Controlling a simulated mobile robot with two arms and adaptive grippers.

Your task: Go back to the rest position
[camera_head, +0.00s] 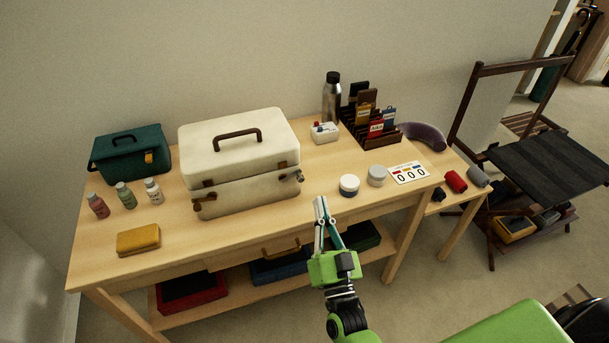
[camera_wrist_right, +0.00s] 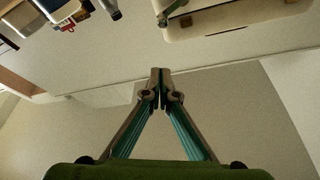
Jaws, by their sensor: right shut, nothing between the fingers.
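My right gripper (camera_head: 321,206) is bright green with pale fingers and is at the front edge of the wooden table (camera_head: 240,225) in the head view. Its fingers are shut with nothing between them. My left gripper is not in either view.
Two round jars, one white (camera_head: 349,185) and one grey (camera_head: 376,176), stand near the gripper. A teal case (camera_head: 130,155), several small bottles (camera_head: 125,196) and a yellow pouch (camera_head: 138,240) are at left. A dark rack (camera_head: 372,120) is at back right.

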